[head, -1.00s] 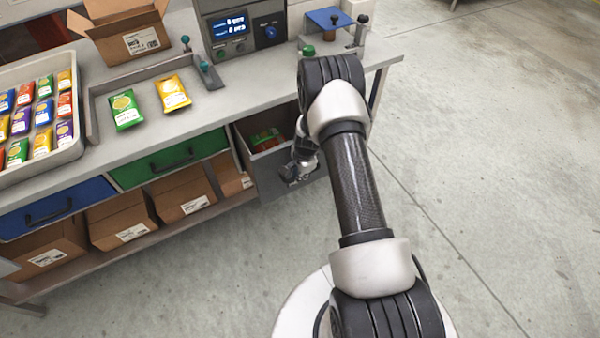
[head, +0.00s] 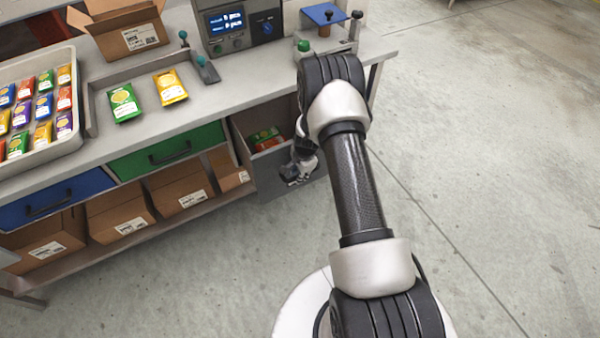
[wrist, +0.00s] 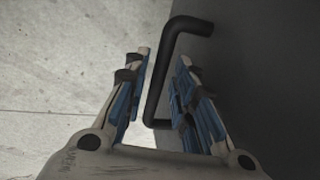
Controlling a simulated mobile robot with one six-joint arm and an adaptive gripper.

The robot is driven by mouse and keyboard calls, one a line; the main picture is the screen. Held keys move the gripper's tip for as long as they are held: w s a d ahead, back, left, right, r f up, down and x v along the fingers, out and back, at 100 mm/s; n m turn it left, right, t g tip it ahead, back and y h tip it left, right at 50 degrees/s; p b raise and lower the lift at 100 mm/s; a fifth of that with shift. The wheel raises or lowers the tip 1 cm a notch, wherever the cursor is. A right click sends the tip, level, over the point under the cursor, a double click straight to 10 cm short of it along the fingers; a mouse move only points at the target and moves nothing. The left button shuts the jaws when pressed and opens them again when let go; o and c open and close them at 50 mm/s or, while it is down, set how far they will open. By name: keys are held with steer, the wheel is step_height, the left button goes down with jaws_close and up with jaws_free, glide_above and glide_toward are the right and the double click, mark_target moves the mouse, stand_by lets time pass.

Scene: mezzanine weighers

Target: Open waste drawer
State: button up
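The grey waste drawer (head: 282,177) hangs under the right end of the bench and stands pulled out. Its inside shows, with green and red packets (head: 264,138) in it. In the wrist view, the dark drawer handle (wrist: 156,88) stands out from the grey drawer front (wrist: 265,75). My gripper (wrist: 163,62) has its two blue-padded fingers on either side of the handle, with visible gaps, so it looks open around the bar. In the head view, my gripper (head: 296,172) is at the drawer front, partly hidden by my arm.
A green drawer (head: 168,155) and a blue drawer (head: 55,197) sit to the left, both shut. Cardboard boxes (head: 182,190) stand on the shelf below. The bench top (head: 215,105) carries packets and a scale display (head: 235,18). The floor (head: 480,150) to the right is clear.

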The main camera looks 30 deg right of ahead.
steer(key=shift+o, duration=0.6)
steer(key=shift+r, duration=0.1)
step_height(320, 180, up, 12)
steer(key=s, duration=0.2)
steer(key=shift+s+f, duration=0.2)
steer(key=shift+s, duration=0.05)
